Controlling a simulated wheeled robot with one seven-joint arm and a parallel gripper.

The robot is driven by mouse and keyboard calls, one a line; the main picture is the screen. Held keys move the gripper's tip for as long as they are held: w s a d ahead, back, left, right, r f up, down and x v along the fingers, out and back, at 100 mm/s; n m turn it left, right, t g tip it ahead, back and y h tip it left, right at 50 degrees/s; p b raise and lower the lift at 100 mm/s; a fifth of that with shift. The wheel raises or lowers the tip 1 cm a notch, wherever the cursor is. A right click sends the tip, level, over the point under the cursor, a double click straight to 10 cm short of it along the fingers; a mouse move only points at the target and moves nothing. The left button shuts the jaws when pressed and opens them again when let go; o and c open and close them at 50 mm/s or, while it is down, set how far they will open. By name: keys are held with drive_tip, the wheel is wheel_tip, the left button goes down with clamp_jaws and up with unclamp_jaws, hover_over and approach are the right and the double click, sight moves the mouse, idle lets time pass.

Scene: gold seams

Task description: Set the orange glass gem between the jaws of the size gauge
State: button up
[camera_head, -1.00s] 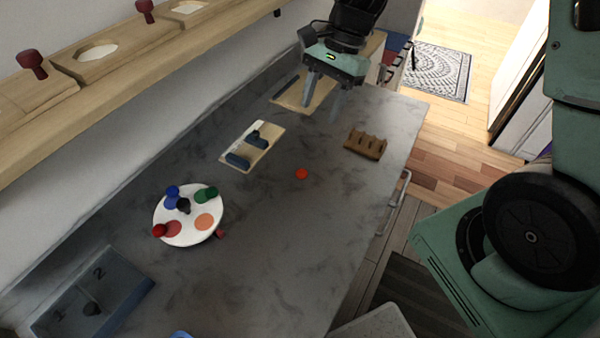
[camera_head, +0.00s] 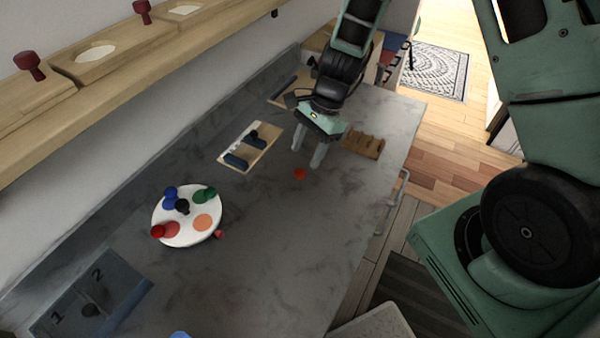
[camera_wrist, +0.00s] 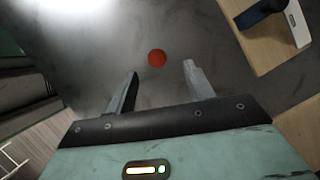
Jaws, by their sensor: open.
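What looks like the size gauge, a pale wooden board (camera_head: 263,150) with dark blue jaws, lies left of the gem. Part of it shows at the upper right of the wrist view (camera_wrist: 262,45). The space between its jaws looks empty.
A brown slotted wooden rack (camera_head: 363,144) stands right of my gripper. A round white palette (camera_head: 186,236) with coloured pieces lies front left, near a dark numbered tray (camera_head: 118,284). Another board (camera_head: 277,98) lies behind. The counter in front of the gem is clear.

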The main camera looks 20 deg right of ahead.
sight(300, 171)
drive_tip(key=x, duration=0.4)
drive_tip(key=shift+s+a+f, duration=0.1)
drive_tip(key=shift+s+f, duration=0.2)
drive_tip(key=c, duration=1.1)
drive_tip(key=shift+c, duration=0.2)
